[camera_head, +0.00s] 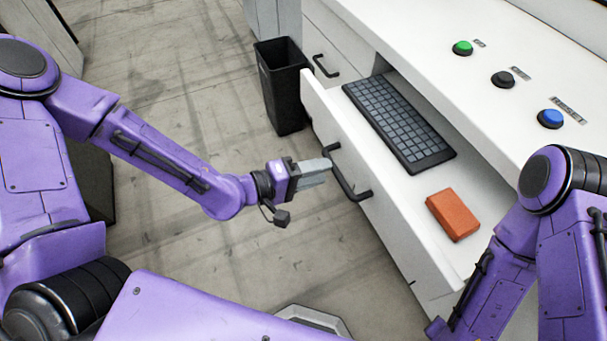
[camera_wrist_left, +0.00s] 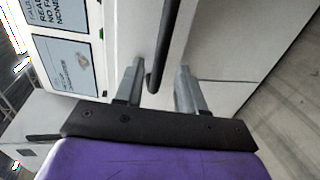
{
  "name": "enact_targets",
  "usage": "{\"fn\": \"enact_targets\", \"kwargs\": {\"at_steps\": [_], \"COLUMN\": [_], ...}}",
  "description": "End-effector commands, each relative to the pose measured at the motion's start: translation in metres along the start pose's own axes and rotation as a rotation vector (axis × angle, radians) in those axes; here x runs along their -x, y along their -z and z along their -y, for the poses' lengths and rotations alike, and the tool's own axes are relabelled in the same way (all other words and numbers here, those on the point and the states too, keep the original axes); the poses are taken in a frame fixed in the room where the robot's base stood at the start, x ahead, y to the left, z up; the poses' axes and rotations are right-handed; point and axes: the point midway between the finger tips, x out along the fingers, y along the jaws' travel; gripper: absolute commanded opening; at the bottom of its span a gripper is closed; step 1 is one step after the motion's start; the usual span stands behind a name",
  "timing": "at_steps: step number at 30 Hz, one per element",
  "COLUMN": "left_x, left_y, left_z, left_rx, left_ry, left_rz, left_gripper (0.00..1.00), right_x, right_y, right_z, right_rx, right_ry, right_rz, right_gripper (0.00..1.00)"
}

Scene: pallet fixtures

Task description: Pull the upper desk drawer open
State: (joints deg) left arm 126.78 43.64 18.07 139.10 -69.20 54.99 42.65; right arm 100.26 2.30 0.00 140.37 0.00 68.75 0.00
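The upper desk drawer (camera_head: 387,206) is white and stands pulled out, its inside showing from above. Its dark bar handle (camera_head: 347,180) is on the front face and also shows in the left wrist view (camera_wrist_left: 165,45). My left gripper (camera_head: 325,168) is at the far end of this handle. In the left wrist view, the two grey fingers (camera_wrist_left: 159,88) are apart, with the handle bar lying between them or just beyond their tips; contact is not clear. My right arm comes in at the right, but its gripper is outside the picture.
A keyboard (camera_head: 400,122) and an orange block (camera_head: 453,214) lie in the drawer. The desk top (camera_head: 440,20) bears green (camera_head: 462,47), black (camera_head: 503,79) and blue (camera_head: 550,118) buttons. A black bin (camera_head: 281,85) stands beyond the drawer. The floor left of the drawer is clear.

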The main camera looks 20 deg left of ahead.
Motion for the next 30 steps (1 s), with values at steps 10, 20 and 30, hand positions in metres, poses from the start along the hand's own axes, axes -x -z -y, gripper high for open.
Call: {"fn": "enact_targets", "kwargs": {"at_steps": [10, 20, 30], "left_x": [0.055, 0.056, 0.057], "left_y": [-0.001, -0.001, 0.016], "left_z": [-0.003, 0.0, 0.004], "left_rx": [0.002, 0.001, -0.06], "left_ry": [0.0, 0.0, 0.023], "left_rz": [0.001, 0.002, -0.08], "left_gripper": [0.39, 0.39, 0.39], "right_x": [0.023, 0.021, 0.021], "right_y": [0.009, 0.009, 0.009], "right_z": [-0.002, -0.002, -0.002], "right_rx": [0.0, 0.0, 0.0], "right_ry": [0.0, 0.0, 0.0], "right_rz": [0.0, 0.0, 0.0], "right_gripper": [0.43, 0.43, 0.43]}}
